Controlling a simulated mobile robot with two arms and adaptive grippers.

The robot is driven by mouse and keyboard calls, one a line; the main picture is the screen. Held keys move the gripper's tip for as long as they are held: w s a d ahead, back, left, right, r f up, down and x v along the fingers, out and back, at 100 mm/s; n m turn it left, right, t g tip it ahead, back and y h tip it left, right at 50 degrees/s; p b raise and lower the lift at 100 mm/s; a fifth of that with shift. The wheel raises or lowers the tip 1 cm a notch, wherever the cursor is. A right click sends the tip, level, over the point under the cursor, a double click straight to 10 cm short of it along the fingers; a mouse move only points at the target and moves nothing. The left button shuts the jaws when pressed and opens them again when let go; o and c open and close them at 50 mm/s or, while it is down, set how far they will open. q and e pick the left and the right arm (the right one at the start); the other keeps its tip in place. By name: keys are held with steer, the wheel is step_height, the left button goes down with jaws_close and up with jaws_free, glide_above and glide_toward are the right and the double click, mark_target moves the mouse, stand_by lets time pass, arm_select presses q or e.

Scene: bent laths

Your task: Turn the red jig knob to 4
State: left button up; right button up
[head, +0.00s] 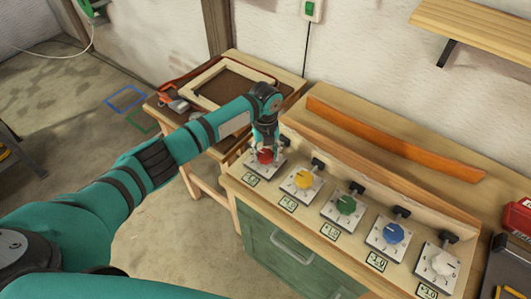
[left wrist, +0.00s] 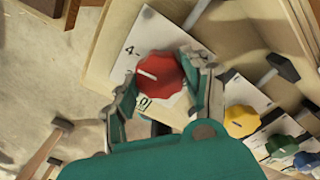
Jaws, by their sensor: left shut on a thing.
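The red jig knob (head: 265,156) sits on a white dial plate at the left end of a row of knobs on the bench. My left gripper (head: 266,148) reaches down over it and is shut on it. In the left wrist view the fingers flank the red knob (left wrist: 158,80). Its white pointer line lies on the left side of the knob, pointing left and slightly up. A printed 4 (left wrist: 128,50) shows on the plate, up and left of the pointer; the rest of the scale is hidden or blurred. My right gripper is out of view.
Yellow (head: 303,180), green (head: 346,205), blue (head: 393,233) and white (head: 443,263) knobs run to the right, each with a black clamp behind and a small display in front. An orange bent lath (head: 390,140) lies behind them. A side table (head: 168,118) holds a frame and tools.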

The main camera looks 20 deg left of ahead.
mark_target(266, 154)
arm_select(q)
steer(key=shift+w+r+m, duration=0.1)
steer(key=shift+m, duration=0.4)
steer(key=o, duration=1.2)
steer(key=shift+c, duration=0.2)
step_height(266, 154, up, 12)
